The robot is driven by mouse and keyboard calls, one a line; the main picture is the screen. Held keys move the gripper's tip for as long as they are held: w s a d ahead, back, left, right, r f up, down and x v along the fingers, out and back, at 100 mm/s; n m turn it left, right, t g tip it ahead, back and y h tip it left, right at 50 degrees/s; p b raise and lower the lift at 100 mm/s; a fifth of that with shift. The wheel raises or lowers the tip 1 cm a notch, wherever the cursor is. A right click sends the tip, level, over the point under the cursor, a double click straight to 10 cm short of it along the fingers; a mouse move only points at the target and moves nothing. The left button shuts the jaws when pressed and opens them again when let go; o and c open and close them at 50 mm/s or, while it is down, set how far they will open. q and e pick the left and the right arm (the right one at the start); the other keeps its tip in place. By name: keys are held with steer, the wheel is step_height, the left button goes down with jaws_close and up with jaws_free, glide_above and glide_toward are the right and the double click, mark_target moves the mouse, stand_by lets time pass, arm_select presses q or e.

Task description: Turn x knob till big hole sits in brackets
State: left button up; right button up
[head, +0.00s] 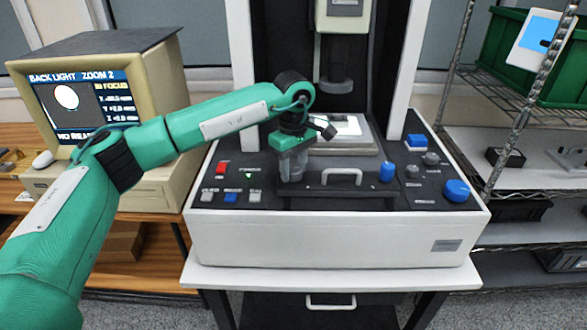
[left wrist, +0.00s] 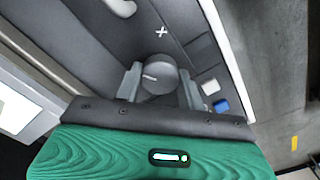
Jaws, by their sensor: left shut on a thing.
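The x knob (left wrist: 158,74) is a dark grey round knob with a pale pointer line, next to a white X mark on the panel in the left wrist view. My left gripper (head: 291,176) reaches down over the front left of the machine's panel. In the left wrist view its two grey fingers (left wrist: 159,84) are shut on the knob from both sides. In the head view the gripper mostly hides the knob. The monitor screen (head: 83,125) shows a white round hole image (head: 66,97) on a dark pane, with "IN FOCUS" and X, Y, Z readings. Bracket marks are too small to make out clearly. My right gripper is not in view.
The panel holds a blue knob (head: 387,172), a large blue knob (head: 456,190), a red switch (head: 221,168) and small buttons. A silver handle (head: 342,177) stands right of the gripper. The lit stage (head: 348,137) lies behind, under the optics column (head: 338,60).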

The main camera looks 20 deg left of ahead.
mark_target(294, 168)
arm_select(q)
steer(key=shift+r, duration=0.1)
stand_by(0.3)
steer(key=o, duration=1)
step_height(294, 168, up, 14)
steer(key=shift+f+b, duration=0.15)
steer(key=shift+b, duration=0.35)
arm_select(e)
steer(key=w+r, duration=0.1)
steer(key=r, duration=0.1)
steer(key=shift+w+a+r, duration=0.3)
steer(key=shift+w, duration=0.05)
